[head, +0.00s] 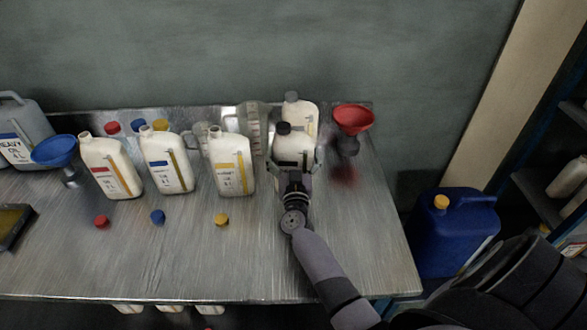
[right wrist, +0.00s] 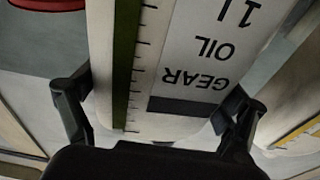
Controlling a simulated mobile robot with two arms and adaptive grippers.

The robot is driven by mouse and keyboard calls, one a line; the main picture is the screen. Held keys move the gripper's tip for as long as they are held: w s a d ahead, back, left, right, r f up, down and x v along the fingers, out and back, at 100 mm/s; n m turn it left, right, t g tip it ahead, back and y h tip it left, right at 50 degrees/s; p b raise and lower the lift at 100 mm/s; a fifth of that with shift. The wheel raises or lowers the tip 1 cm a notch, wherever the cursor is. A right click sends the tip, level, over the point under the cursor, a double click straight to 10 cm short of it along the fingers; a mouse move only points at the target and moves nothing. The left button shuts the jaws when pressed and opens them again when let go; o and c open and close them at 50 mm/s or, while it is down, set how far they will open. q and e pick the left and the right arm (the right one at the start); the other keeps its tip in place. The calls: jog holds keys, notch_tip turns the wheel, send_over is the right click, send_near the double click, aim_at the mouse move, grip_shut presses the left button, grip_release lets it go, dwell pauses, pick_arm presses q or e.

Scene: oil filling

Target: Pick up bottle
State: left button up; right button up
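A white bottle with a black cap (head: 293,147) stands upright at the right part of the metal table. My right gripper (head: 296,168) reaches it from the front, with one finger on each side of its body. In the right wrist view the label of this bottle (right wrist: 205,60) reads "GEAR OIL", upside down. The fingers (right wrist: 160,95) are spread along both its sides and look very close to it. I cannot tell if they press on it. The lower part of the bottle is hidden behind my gripper. My left gripper is not in view.
A grey-capped bottle (head: 299,112) stands right behind. A red funnel (head: 353,119) is close on the right. Several open white bottles, including one with a yellow label (head: 232,162), stand left, with loose caps (head: 221,220) before them. The table front (head: 200,262) is clear.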

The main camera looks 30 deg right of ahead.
jog(key=c, duration=1.2)
jog(key=shift+r, duration=0.1)
jog(key=shift+c, duration=0.5)
jog(key=shift+r, duration=0.1)
